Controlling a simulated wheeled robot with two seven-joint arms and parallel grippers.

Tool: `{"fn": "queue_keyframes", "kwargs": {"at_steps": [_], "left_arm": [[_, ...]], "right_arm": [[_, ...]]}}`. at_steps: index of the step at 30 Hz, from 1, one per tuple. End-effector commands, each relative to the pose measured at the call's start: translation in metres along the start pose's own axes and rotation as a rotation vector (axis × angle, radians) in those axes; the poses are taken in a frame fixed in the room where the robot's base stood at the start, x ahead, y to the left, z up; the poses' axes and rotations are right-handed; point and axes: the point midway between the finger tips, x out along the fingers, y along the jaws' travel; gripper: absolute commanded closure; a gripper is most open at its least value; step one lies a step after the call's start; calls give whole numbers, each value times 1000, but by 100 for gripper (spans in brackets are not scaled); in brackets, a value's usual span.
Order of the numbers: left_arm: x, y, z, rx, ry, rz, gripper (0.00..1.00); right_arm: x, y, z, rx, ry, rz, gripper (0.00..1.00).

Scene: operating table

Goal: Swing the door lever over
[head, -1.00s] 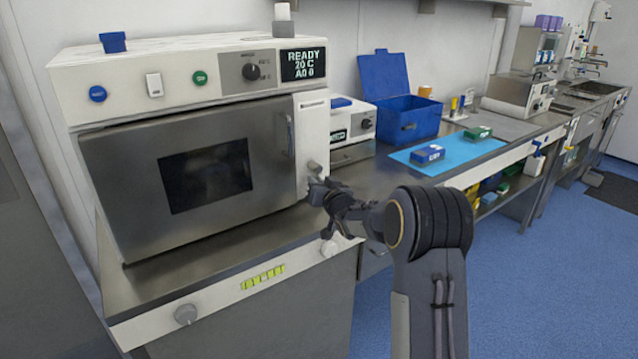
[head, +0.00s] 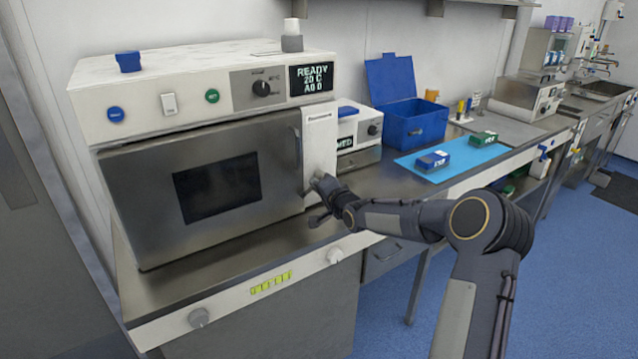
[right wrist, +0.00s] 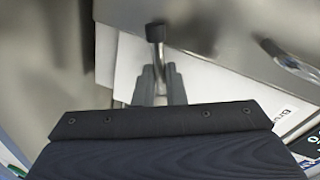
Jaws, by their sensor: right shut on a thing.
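The steel-fronted machine has a closed door (head: 215,185) with a dark window. The door lever (head: 317,183) is at the lower right of the door, on the white panel, mostly hidden by my gripper in the head view. In the right wrist view the lever (right wrist: 157,48) is a metal bar with a black end, standing between my fingers. My right gripper (head: 320,205) is at the lever; in the right wrist view its fingers (right wrist: 160,85) are shut on the bar. My left gripper is not in view.
A curved door handle (head: 298,155) is just left of the white panel. A steel ledge (head: 240,245) runs below the door. To the right, a blue open box (head: 415,125) and a blue mat (head: 450,165) with small boxes lie on the bench.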

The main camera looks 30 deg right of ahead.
Motion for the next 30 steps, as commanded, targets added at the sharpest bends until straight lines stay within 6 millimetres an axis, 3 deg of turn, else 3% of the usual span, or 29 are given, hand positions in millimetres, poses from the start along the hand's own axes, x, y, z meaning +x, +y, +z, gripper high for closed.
{"fn": "queue_keyframes", "kwargs": {"at_steps": [12,29,30], "left_arm": [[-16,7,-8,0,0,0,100],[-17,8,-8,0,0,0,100],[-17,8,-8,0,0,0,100]], "right_arm": [[-1,-7,-2,185,-35,-2,100],[-1,-7,-2,210,-41,-2,100],[-1,-7,-2,210,-41,-2,84]]}}
